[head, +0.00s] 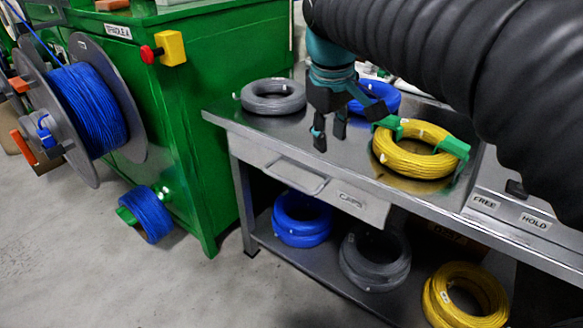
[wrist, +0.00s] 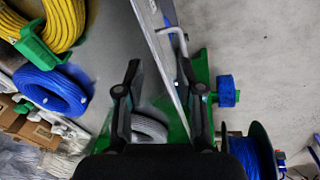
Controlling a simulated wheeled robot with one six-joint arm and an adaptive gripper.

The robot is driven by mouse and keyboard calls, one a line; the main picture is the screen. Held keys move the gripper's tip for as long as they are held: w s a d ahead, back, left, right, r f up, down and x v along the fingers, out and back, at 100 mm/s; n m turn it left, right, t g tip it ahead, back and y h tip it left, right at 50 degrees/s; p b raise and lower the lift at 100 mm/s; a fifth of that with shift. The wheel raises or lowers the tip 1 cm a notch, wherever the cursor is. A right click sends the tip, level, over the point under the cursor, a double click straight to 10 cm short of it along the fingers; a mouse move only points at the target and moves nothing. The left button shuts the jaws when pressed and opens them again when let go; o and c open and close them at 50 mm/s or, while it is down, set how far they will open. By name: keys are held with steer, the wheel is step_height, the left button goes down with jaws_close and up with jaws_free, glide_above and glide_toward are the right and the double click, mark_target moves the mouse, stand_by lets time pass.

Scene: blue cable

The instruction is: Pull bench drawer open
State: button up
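The bench drawer (head: 345,199) is a grey metal front below the bench top, and it looks shut. Its bar handle (head: 296,178) sticks out at the left part of the front. The handle also shows as a bent bar near the top of the wrist view (wrist: 173,31). My gripper (head: 330,134) points down above the bench top, behind the front edge and apart from the handle. In the wrist view my gripper (wrist: 159,65) has its two fingers spread with nothing held between them. The bench edge runs between the fingers in that view.
On the bench top (head: 237,117) are a grey coil (head: 273,96), a blue coil (head: 384,98) and a yellow coil (head: 412,151) with green clips. Several coils lie on the lower shelf. A green cabinet (head: 200,100) and a blue cable reel (head: 88,109) stand left. Floor before the drawer is clear.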

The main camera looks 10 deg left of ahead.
mark_target(286, 180)
steer(key=w+a+f+n, duration=0.2)
steer(key=a+n, duration=0.1)
steer(key=a, duration=0.8)
steer(key=shift+h, duration=0.3)
steer(key=b+x, duration=0.1)
steer(key=x, duration=0.3)
steer(key=b+x, duration=0.1)
steer(key=x, duration=0.3)
steer(key=b+x, duration=0.1)
steer(key=x, duration=0.4)
steer(key=shift+s+d+f, duration=0.1)
steer(key=shift+s+d, duration=0.1)
steer(key=shift+s, duration=0.2)
jaws_close()
